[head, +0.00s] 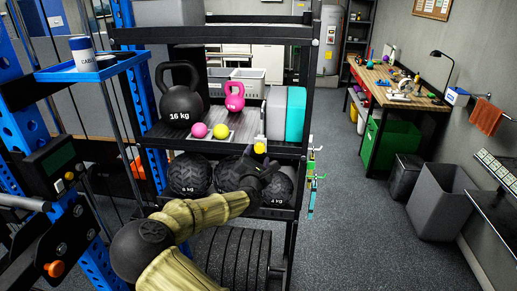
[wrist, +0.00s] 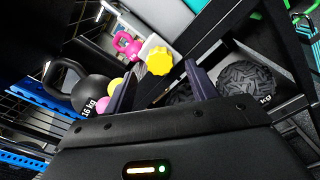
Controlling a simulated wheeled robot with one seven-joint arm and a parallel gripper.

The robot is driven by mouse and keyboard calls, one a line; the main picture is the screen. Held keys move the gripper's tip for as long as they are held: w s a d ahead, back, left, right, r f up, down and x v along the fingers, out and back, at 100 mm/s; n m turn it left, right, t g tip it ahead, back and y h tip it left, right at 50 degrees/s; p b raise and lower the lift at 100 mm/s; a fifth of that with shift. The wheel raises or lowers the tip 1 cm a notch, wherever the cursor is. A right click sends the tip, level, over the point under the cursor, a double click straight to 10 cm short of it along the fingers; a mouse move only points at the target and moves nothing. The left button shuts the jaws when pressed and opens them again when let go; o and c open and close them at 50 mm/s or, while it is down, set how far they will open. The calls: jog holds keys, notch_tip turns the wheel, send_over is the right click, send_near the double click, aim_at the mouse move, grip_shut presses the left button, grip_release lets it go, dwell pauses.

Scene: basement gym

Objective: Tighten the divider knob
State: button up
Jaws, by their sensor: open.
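The yellow lobed divider knob (wrist: 159,61) shows in the wrist view, ahead of my gripper (wrist: 160,77) and between the lines of its two fingers. The fingers are spread with nothing held between them. Whether the fingertips reach around the knob or stop short of it, I cannot tell. In the head view the knob (head: 260,147) is a small yellow spot at the front edge of the rack's middle shelf, just above my gripper (head: 262,163). A pale piece (wrist: 152,44) shows behind the knob in the wrist view; the rest of the divider is not clear.
The shelf (head: 218,141) holds a black kettlebell (head: 182,106), a pink kettlebell (head: 235,97), a pink ball (head: 199,130), a yellow ball (head: 220,131) and grey and teal blocks (head: 295,114). Black medicine balls (head: 190,174) sit below. Open floor (head: 345,220) lies right of the rack.

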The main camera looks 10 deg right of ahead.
aim_at(259, 150)
jog(key=x, duration=0.3)
jog(key=shift+p, duration=0.4)
jog(key=shift+w, duration=0.1)
jog(key=shift+d, duration=0.1)
jog(key=shift+c, duration=0.3)
jog(key=c, duration=0.9)
jog(key=shift+c, duration=0.2)
